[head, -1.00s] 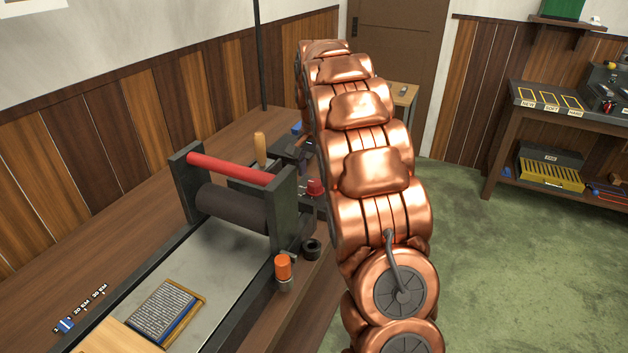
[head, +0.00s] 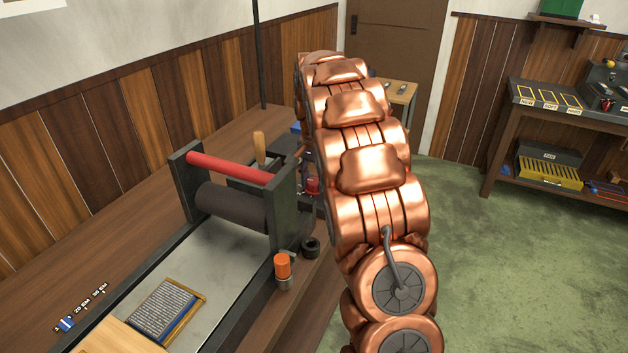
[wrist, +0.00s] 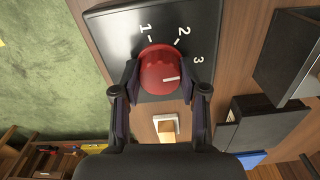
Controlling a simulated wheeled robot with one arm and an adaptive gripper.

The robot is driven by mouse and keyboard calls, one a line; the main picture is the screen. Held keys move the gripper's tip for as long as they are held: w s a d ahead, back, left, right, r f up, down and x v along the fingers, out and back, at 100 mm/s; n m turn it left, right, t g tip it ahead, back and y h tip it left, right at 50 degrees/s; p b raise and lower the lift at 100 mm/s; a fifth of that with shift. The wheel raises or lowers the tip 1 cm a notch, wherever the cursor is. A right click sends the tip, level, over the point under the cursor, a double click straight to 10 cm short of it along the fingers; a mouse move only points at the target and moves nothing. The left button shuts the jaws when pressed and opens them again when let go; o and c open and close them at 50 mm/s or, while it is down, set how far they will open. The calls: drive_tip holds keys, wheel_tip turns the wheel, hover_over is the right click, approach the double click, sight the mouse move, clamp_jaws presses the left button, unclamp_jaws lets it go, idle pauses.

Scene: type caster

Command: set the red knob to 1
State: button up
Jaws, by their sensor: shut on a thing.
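The red knob (wrist: 159,66) sits on a dark panel (wrist: 105,45) marked 1, 2 and 3 in white. Its white pointer line faces right in the wrist view, closest to the 3 and a little below it. My gripper (wrist: 160,88) has one finger on each side of the knob and is shut on it. In the head view the red knob (head: 312,186) shows small beside my copper arm, which hides most of my gripper and the panel.
A press with a red bar (head: 230,168) and dark roller stands left of my arm. An orange-capped bottle (head: 282,266) and a small black ring (head: 311,246) are near the bench edge. Green floor lies open to the right.

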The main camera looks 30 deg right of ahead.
drive_tip(key=c, duration=0.4)
drive_tip(key=shift+n, duration=0.4)
drive_tip(key=n+b, duration=0.1)
drive_tip(key=n, duration=0.2)
drive_tip(key=shift+n, duration=0.3)
drive_tip(key=n+b, duration=0.1)
drive_tip(key=n, duration=0.3)
drive_tip(key=shift+n, duration=0.3)
drive_tip(key=n, duration=0.5)
drive_tip(key=shift+d+n+p, duration=0.1)
drive_tip(key=shift+n+p, duration=0.2)
drive_tip(key=shift+n, duration=2.1)
